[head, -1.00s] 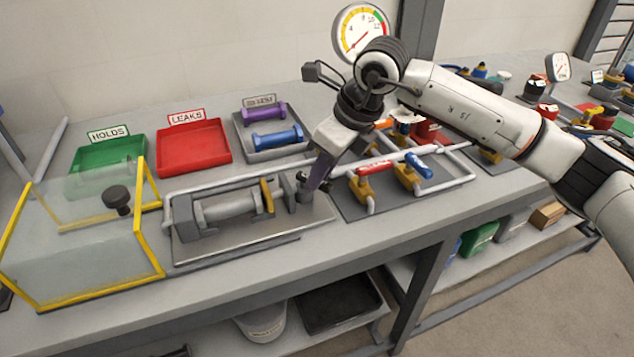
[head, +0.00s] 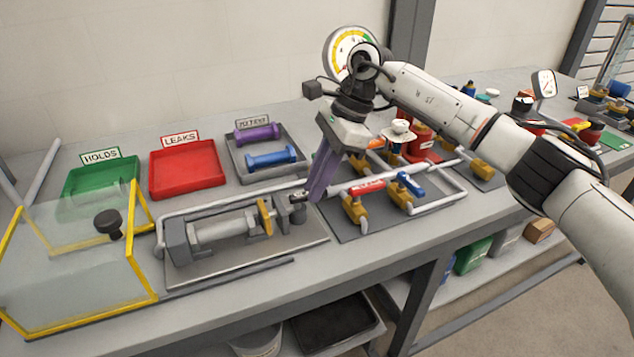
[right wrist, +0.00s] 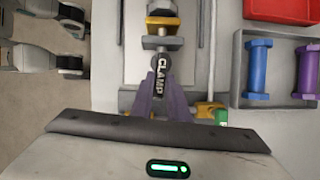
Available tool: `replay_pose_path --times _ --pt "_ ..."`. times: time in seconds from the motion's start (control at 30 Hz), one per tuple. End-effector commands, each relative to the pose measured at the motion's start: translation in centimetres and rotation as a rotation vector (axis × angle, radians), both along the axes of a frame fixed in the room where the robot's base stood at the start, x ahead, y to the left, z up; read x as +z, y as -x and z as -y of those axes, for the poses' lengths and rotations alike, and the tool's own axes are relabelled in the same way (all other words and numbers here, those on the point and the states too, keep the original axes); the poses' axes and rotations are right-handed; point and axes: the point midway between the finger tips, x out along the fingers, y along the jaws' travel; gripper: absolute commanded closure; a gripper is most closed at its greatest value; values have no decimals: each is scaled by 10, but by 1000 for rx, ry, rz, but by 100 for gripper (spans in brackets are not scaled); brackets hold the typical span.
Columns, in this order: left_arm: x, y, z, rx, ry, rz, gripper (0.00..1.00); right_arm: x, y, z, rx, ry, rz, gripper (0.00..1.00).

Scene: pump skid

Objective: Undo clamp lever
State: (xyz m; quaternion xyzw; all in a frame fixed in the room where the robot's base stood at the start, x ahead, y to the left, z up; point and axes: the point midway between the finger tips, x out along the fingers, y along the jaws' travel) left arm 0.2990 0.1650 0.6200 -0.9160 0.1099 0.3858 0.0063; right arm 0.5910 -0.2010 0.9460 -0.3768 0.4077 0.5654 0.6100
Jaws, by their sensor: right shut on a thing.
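The clamp lever, with a dark handle marked CLAMP (right wrist: 161,76), sits at the end of the test fixture (head: 225,232). My right gripper (right wrist: 161,82) is shut on this handle, with one purple finger on each side of it. In the head view my right gripper (head: 314,197) reaches down to the fixture's right end, where its fingers hide most of the lever. A grey cylinder lies in the fixture, with a yellow plate (head: 264,217) near its right end. My left gripper is not in view.
A clear guard with a yellow frame (head: 141,263) stands left of the fixture. Red (head: 367,187) and blue (head: 409,184) valve handles are close right of my gripper. Green (head: 70,188) and red (head: 157,184) trays and a grey tray (head: 240,173) lie behind.

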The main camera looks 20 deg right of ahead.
Motion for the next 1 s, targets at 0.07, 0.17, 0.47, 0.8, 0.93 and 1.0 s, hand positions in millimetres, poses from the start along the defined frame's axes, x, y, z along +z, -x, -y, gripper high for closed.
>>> replay_pose_path --times 0.07,0.17,0.47,0.8,0.93,1.0 --pt "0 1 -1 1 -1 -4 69 2 -3 -1 37 -1 3 100" --pt "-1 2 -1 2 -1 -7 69 2 -4 0 74 -1 4 100" --pt "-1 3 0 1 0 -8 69 1 -6 0 125 0 4 100" --pt "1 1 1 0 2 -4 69 1 -6 0 128 0 4 100" --pt "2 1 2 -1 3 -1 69 1 -6 0 128 0 4 77" --pt "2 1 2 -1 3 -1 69 1 -5 0 127 0 4 77"
